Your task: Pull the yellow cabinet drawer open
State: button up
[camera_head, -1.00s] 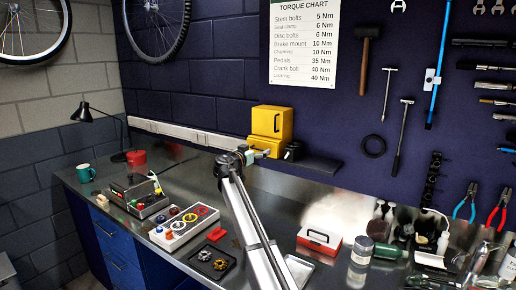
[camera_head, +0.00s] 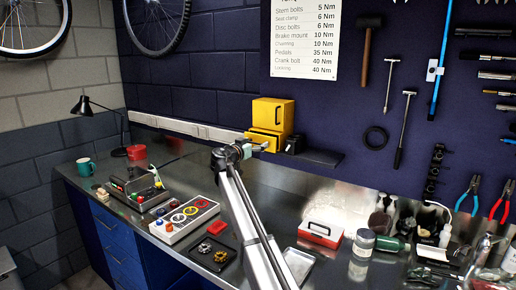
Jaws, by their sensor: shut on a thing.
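The yellow cabinet (camera_head: 272,114) stands against the back wall at the far side of the bench, its upper door shut. Its lower yellow drawer (camera_head: 262,138) sticks out from the front, with a dark gap along its top. My gripper (camera_head: 256,148) is at the drawer's front, reaching in from the left, and is shut on the drawer's handle. The handle and fingertips are small and partly hidden by the gripper.
A dark shelf (camera_head: 318,157) is right of the cabinet. A button panel (camera_head: 185,219), dark parts tray (camera_head: 211,254) and red-and-white box (camera_head: 321,233) lie on the bench near my arm. Bare bench lies just left of my gripper.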

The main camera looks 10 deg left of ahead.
jog(key=b+v, duration=0.6)
jog(key=v, duration=0.2)
jog(key=shift+s, duration=0.35)
jog(key=o, duration=1.4)
jog(key=shift+d, duration=0.1)
jog(key=shift+c, duration=0.2)
jog(key=v, duration=1.2)
